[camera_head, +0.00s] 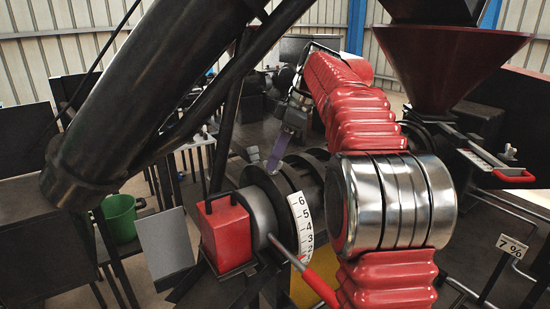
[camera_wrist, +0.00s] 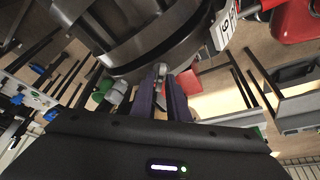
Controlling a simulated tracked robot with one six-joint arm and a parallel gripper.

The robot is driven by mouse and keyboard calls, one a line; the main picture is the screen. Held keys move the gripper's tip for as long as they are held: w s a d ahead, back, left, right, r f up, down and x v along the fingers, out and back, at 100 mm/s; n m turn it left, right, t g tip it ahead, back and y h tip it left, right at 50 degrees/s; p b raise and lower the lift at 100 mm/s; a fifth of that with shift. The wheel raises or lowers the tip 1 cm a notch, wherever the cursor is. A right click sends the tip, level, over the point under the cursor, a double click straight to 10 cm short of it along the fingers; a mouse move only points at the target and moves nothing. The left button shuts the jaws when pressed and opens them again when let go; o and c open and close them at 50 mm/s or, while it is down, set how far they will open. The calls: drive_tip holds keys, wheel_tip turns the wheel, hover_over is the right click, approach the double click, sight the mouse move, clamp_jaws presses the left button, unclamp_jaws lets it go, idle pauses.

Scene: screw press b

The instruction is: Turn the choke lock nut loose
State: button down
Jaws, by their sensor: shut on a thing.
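The choke lock nut appears to be a dark round ring (camera_head: 272,184) beside the white number scale (camera_head: 302,222), mid-picture in the head view. In the wrist view the dark rings (camera_wrist: 150,45) fill the top, and I cannot tell exactly which one is the nut. My gripper (camera_head: 276,158) reaches the ring's upper edge from behind, with a purple finger showing. In the wrist view my gripper (camera_wrist: 163,84) has its purple fingers close together around a small grey lug (camera_wrist: 160,72) at the ring's lower edge. The fingers hide part of the lug.
A red box (camera_head: 226,232) and a lever with a red handle (camera_head: 318,286) sit close to the choke. A dark red hopper (camera_head: 440,65) stands at the upper right. A green bucket (camera_head: 121,216) is at the left. A thick dark tube crosses the upper left.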

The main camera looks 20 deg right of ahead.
drive_tip(key=shift+d, duration=0.1)
drive_tip(key=c, duration=1.9)
unclamp_jaws()
drive_tip(key=shift+o, duration=0.2)
drive_tip(key=v, duration=0.7)
drive_tip(key=shift+r, duration=0.15)
